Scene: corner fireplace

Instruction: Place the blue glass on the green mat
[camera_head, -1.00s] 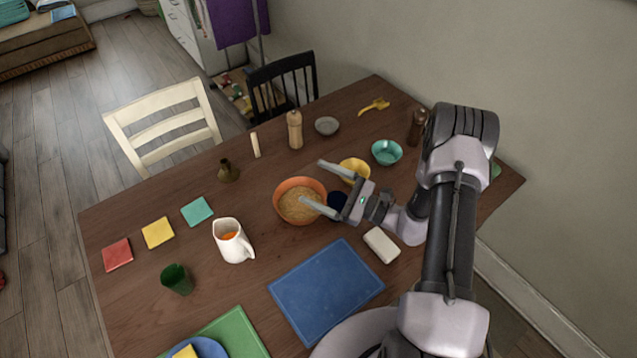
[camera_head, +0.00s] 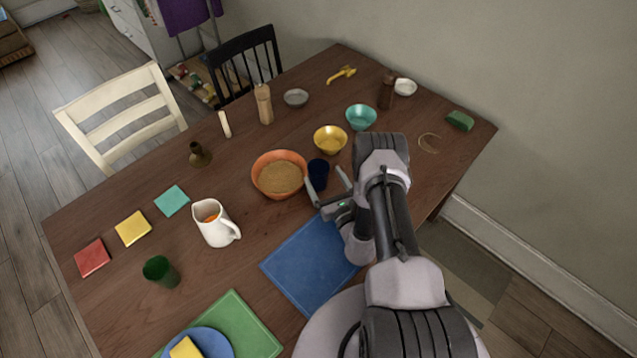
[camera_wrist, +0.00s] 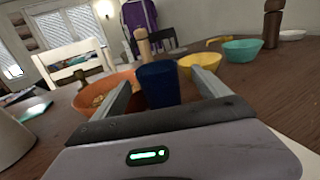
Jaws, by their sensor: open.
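The dark blue glass (camera_head: 318,174) stands upright on the wooden table, just right of the orange bowl and below the yellow bowl. My gripper (camera_head: 328,184) is open and points at the glass, low over the table. In the wrist view the blue glass (camera_wrist: 158,84) stands between my two open fingers (camera_wrist: 163,90), with a gap visible on the right side. Whether a finger touches it I cannot tell. The green mat (camera_head: 250,325) lies at the front left edge of the table, partly covered by a blue plate (camera_head: 213,338) holding a yellow sponge-like block (camera_head: 186,347).
A blue mat (camera_head: 305,268) lies in front of my gripper. Nearby stand the orange bowl (camera_head: 262,182), yellow bowl (camera_head: 330,140), teal bowl (camera_head: 361,117) and white pitcher (camera_head: 212,228).

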